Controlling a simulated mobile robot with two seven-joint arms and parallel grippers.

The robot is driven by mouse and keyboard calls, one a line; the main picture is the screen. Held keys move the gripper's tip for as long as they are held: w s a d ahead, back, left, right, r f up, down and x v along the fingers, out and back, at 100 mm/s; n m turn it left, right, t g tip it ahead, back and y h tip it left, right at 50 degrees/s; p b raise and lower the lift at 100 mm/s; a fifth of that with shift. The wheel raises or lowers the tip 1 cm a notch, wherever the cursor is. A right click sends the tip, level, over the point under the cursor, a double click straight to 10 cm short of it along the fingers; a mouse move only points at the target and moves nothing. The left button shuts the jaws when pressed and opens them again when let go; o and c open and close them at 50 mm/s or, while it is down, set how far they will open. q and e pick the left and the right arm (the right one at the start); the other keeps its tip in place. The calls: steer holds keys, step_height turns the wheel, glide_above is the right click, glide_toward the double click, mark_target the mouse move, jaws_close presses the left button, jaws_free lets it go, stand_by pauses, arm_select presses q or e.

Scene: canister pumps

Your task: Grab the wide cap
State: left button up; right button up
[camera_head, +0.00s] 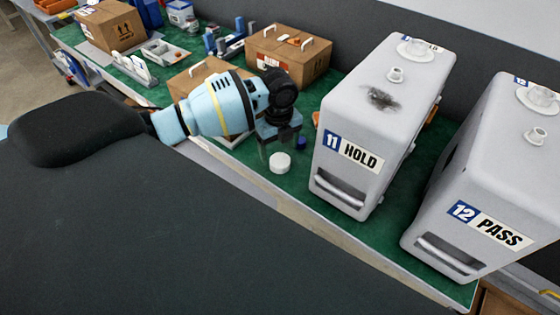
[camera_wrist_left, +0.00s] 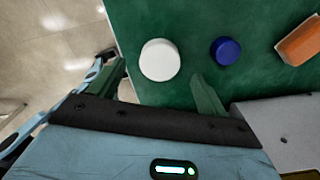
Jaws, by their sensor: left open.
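The fingers (camera_wrist_left: 161,88) hold nothing. Whether they touch the cap I cannot tell. My right gripper is in neither view.
The canister marked 11 HOLD (camera_head: 385,110) stands close right of my left gripper, with the canister marked 12 PASS (camera_head: 495,180) beyond. An orange block (camera_wrist_left: 300,42) lies right of the blue cap. Cardboard boxes (camera_head: 288,57) stand behind. The bench's front edge is near the white cap.

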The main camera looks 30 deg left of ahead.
mark_target(280, 160)
arm_select(q)
steer(key=f, duration=0.4)
steer(key=shift+s+d+f, duration=0.1)
steer(key=shift+d+f, duration=0.15)
steer(key=shift+f, duration=0.05)
steer(key=c, duration=1)
